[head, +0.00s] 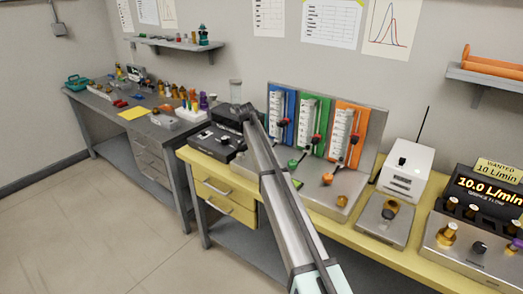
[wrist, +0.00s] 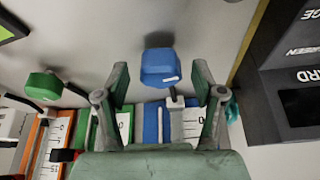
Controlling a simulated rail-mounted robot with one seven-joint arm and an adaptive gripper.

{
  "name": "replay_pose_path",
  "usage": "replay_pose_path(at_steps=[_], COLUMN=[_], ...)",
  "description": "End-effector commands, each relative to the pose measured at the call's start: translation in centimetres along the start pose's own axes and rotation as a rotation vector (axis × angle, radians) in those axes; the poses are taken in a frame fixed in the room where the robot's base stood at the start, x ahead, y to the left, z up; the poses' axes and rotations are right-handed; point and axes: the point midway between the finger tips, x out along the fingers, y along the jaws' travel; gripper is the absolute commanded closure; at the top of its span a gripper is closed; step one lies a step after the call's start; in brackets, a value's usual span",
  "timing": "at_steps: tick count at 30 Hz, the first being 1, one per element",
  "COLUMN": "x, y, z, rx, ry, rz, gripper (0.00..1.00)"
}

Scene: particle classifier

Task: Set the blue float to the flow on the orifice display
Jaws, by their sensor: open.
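The orifice display (head: 488,192) at the right of the head view reads 10.0 L/min. A panel holds blue (head: 276,108), green (head: 308,112) and orange (head: 345,125) flow meters with white scales. The blue meter's scale also shows in the wrist view (wrist: 151,122); I cannot make out its float's height. A blue knob (wrist: 160,67) sits on a stem below that scale. My gripper (wrist: 162,72) is open, with one finger on each side of the blue knob, apparently apart from it. In the head view my arm hides the blue knob.
A green knob (wrist: 43,86) stands left of my gripper in the wrist view. A black instrument (head: 217,139) with a clear cylinder (head: 236,92) is left of the panel. A white box (head: 406,168) stands right of it. A card (head: 498,170) reads WANTED 10 L/min.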

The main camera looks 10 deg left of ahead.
Motion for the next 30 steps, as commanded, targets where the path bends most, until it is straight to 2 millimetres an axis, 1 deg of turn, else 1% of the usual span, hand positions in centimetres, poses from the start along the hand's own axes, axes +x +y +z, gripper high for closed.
replay_pose_path(at_steps=[5, 8, 18, 21, 25, 30], x=[-1.1, -2.5, -8.9, -10.3, -11.5, -12.0], y=[0.0, 0.0, 0.0, 0.0, 0.0, 0.0], z=[0.0, 0.0, 0.0, 0.0, 0.0, 0.0], rx=[0.0, 0.0, 0.0, 0.0, 0.0, 0.0], ry=[0.001, 0.001, 0.001, 0.0, 0.0, 0.0], rz=[-0.001, -0.002, -0.001, -0.001, 0.0, 0.0], gripper=[0.32, 0.32, 0.32, 0.32, 0.32, 0.32])
